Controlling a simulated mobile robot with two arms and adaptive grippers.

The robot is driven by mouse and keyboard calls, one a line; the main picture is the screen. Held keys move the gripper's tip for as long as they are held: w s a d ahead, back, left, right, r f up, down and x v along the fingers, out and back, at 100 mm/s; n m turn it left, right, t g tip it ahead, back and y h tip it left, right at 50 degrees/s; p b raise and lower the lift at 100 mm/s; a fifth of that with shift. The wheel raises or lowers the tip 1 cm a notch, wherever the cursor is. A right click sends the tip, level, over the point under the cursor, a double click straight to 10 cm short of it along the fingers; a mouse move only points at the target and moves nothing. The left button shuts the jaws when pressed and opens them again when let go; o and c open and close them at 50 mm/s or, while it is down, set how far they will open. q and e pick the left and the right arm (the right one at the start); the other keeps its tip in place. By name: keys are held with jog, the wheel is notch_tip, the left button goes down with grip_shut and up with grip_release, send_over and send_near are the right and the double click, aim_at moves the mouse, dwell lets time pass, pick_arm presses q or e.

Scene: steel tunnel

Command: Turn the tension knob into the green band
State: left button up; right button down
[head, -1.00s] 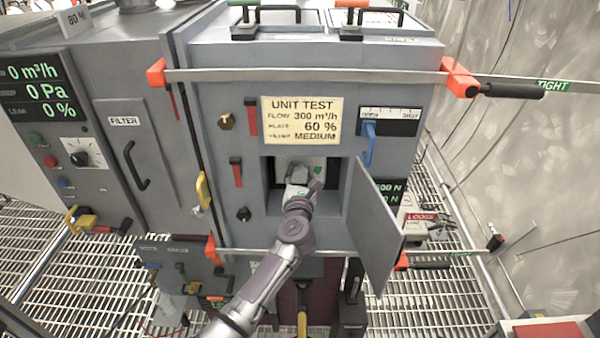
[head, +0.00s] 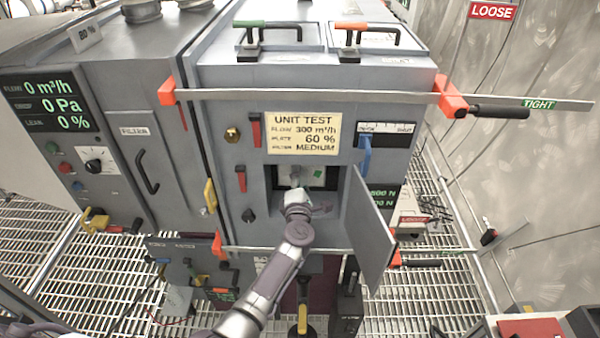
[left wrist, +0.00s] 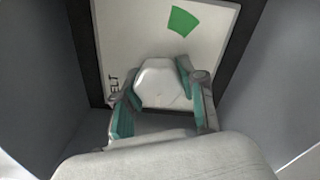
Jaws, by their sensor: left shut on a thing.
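The tension knob (left wrist: 160,82) is a pale, angular knob on a white plate (left wrist: 115,35) inside the open recess of the grey unit. A green band (left wrist: 183,21) is on the plate, above and right of the knob in the left wrist view. Letters ending in "ELT" show at the plate's left. My left gripper (left wrist: 155,88) is shut on the knob, its green-padded fingers on both sides. In the head view my left gripper (head: 297,190) reaches into the recess and hides most of the knob. I cannot make out a pointer on the knob. My right gripper is not in view.
The recess door (head: 370,225) stands open at the right, close to my arm. Clamp bars with orange ends cross above (head: 320,95) and below the recess. A "UNIT TEST" card (head: 304,133) is above it. Grating floor surrounds the unit.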

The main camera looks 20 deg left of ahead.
pick_arm(q)
jog(key=m+p, duration=0.2)
jog(key=m, duration=0.2)
jog(key=shift+m, duration=0.4)
dwell(0.4)
jog(key=o, duration=1.2)
jog(key=shift+c, duration=0.2)
